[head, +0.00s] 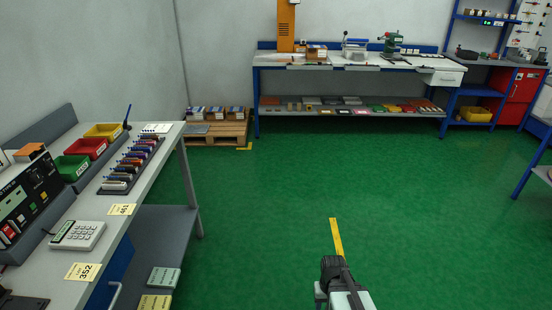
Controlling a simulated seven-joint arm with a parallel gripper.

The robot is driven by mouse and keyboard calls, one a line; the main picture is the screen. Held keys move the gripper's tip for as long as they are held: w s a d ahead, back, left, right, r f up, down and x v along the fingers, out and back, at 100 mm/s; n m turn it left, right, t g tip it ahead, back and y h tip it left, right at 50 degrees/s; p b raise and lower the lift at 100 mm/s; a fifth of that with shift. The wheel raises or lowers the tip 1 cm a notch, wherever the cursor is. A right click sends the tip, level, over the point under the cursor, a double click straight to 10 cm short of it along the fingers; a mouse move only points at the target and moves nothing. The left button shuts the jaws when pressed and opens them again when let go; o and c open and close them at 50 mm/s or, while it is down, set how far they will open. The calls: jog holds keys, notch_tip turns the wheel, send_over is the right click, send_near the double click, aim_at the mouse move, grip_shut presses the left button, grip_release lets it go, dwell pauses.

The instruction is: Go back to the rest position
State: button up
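A black and light grey part of my own arm shows at the bottom edge, right of centre, in the head view. It is low in front of me, over the green floor (270,215). No gripper fingers can be made out, so I cannot see whether my gripper is open or holds anything. The rest of the arm is cut off by the frame's lower edge.
A blue-legged bench (400,64) and pallet (215,132) stand at the back. A red cabinet (519,97) is back right. The middle floor is clear.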

jog(key=s+f+g, duration=0.3)
jog(key=s+f, duration=0.5)
jog(key=s, duration=0.5)
jog(key=s+f+g, duration=0.2)
jog(key=s+f, duration=0.6)
jog(key=s, duration=0.5)
jog(key=shift+g, duration=0.4)
